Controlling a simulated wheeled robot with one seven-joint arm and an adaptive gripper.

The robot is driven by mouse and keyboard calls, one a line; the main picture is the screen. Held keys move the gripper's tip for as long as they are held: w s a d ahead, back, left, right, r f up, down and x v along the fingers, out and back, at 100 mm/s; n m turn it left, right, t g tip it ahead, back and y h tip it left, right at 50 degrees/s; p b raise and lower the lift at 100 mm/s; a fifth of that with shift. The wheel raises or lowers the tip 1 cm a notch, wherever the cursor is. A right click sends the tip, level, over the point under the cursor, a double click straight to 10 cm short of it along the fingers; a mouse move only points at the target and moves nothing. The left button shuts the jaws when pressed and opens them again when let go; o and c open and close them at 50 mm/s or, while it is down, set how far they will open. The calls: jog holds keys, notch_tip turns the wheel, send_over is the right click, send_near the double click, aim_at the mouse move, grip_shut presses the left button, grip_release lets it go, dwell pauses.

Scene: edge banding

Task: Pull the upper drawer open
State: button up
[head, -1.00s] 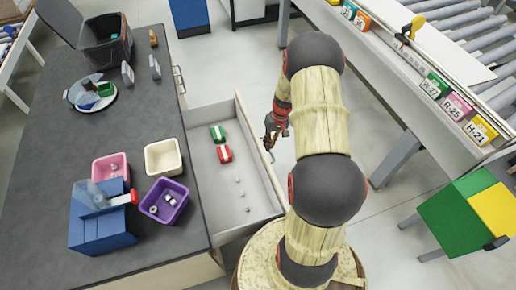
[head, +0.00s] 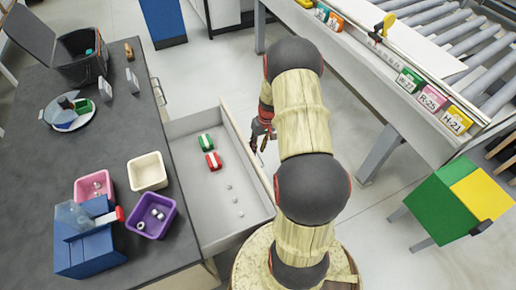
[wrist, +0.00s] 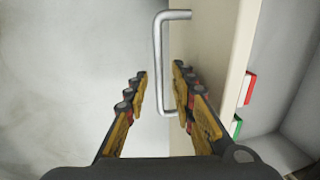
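The upper drawer (head: 222,228) stands pulled out from the dark-topped counter, in the head view. The silver bar handle (wrist: 158,60) sticks out from that front. My gripper (wrist: 160,74) is open, with one finger on each side of the handle bar. The right finger lies between the bar and the drawer front. Small gaps show between fingers and bar. In the head view my gripper (head: 262,132) is just outside the drawer front, partly behind my arm.
A green block (head: 206,143), a red block (head: 213,161) and several small balls lie in the drawer. Bins and a blue device (head: 90,250) stand on the counter. A bench with rollers (head: 400,75) is at right. Open floor lies between.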

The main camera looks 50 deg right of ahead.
notch_tip(320, 180, up, 12)
jog(key=d, duration=0.2)
jog(key=shift+s, duration=0.4)
jog(key=shift+f, duration=0.1)
dwell(0.6)
jog(key=s+a+r+n+t, duration=0.1)
jog(key=s+a+r, duration=0.3)
jog(key=a+r, duration=0.5)
jog(key=s+a+r+n+t+h, duration=0.1)
jog(key=s+a+r+n+t, duration=0.1)
jog(key=s+a+r, duration=0.3)
jog(key=s+a+r+n+t+h, duration=0.1)
jog(key=s+a+r, duration=0.4)
jog(key=a+r, duration=0.9)
jog(key=a, duration=0.6)
jog(key=shift+t, duration=0.4)
